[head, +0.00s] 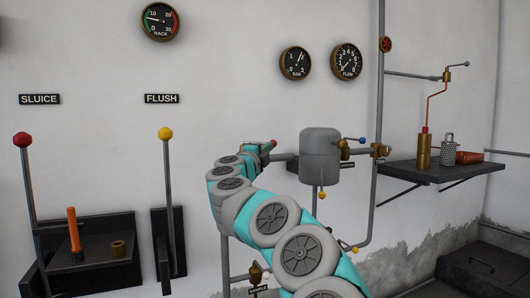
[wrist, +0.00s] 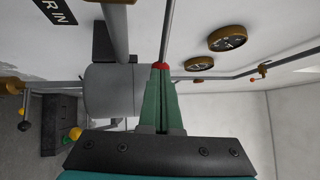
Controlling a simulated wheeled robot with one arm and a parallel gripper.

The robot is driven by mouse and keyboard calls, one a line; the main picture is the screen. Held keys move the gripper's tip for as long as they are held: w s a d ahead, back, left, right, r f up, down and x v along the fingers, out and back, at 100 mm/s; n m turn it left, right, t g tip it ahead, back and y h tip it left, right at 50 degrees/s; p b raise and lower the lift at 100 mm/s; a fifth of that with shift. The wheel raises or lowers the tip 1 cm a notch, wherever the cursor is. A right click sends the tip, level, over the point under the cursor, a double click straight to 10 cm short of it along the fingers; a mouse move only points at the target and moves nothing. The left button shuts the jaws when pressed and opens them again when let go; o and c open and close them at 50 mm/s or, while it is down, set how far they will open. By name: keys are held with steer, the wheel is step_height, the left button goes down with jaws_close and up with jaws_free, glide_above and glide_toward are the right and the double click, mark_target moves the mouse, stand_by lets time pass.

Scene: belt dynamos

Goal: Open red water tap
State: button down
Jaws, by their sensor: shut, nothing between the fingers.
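The red tap shows as a grey rod (wrist: 168,30) ending in a red ball (wrist: 160,66) in the wrist view. Its pivot is outside that view. In the head view the red ball (head: 273,143) sits at the tip of my gripper (head: 267,147), left of the grey tank (head: 320,155). My green fingers (wrist: 160,80) are shut, with nothing between them. Their tips are right at the ball and hide its near side. I cannot tell whether they touch it. My arm hides the tap's body in the head view.
A blue-knobbed lever (head: 361,140) is right of the tank, and a yellow knob (head: 321,195) hangs below it. A red handwheel (head: 386,44) sits on the vertical pipe. A dark shelf (head: 405,178) holds tools at the right. Red and yellow floor levers (head: 165,134) stand left.

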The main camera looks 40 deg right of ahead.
mark_target(275, 146)
steer(key=d+n+t+y, duration=0.1)
steer(key=t, duration=0.1)
steer(key=w+d+n+t+y, duration=0.1)
steer(key=n+t+y, duration=0.1)
steer(key=d+n+t+y, duration=0.1)
steer(key=shift+w+d+t+y, duration=0.3)
steer(key=shift+d+t+y, duration=0.1)
steer(key=shift+w+d+n+t+y, duration=0.3)
steer(key=shift+n+t+y, duration=0.2)
steer(key=shift+y, duration=0.1)
steer(key=shift+w+d+n+t+y, duration=0.25)
steer(key=shift+n+t+y, duration=0.15)
steer(key=shift+n+y, duration=0.15)
steer(key=shift+w+d, duration=0.25)
steer(key=shift+w, duration=0.25)
